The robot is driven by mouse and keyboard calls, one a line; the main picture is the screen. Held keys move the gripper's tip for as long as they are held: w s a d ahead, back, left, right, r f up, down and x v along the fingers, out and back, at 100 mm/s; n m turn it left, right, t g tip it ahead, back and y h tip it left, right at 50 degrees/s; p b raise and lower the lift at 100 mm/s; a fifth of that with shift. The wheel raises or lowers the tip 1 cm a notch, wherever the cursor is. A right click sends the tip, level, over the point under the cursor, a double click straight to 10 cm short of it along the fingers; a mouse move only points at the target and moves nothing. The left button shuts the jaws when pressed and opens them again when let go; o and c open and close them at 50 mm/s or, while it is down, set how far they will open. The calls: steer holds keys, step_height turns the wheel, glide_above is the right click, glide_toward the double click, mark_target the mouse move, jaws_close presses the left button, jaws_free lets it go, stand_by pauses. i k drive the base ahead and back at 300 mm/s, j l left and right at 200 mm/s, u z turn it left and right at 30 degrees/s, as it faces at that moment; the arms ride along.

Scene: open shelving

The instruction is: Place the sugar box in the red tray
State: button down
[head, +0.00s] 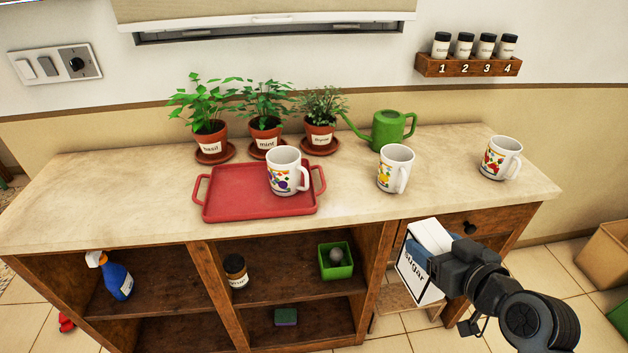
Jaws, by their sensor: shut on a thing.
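The sugar box (414,272) is white with a dark "sugar" label and a blue side. My gripper (436,262) is shut on it at the lower right, in front of the drawer side of the counter. The box is tilted, and its far parts are partly hidden by my gripper. The red tray (225,207) lies on the counter top, left of the box and farther back. A white mug with a fruit print (284,170) stands in the tray's right part. The tray's left part is bare.
Two more mugs (395,167) (500,158) stand on the counter (450,195) to the right of the tray. Potted herbs (266,132) and a green watering can (390,128) line the back. Shelves below hold a spray bottle (117,281), a jar (236,271) and a green box (336,262).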

mark_target(238, 191)
steer(key=j+z, duration=0.4)
steer(key=j, duration=0.25)
steer(key=k+j+z, duration=0.1)
steer(key=j+z, duration=0.3)
steer(key=j, duration=0.3)
steer(key=k+j, duration=0.1)
steer(key=j, duration=0.4)
steer(key=k+j, duration=0.1)
steer(key=j, duration=0.35)
steer(key=i+z, duration=0.05)
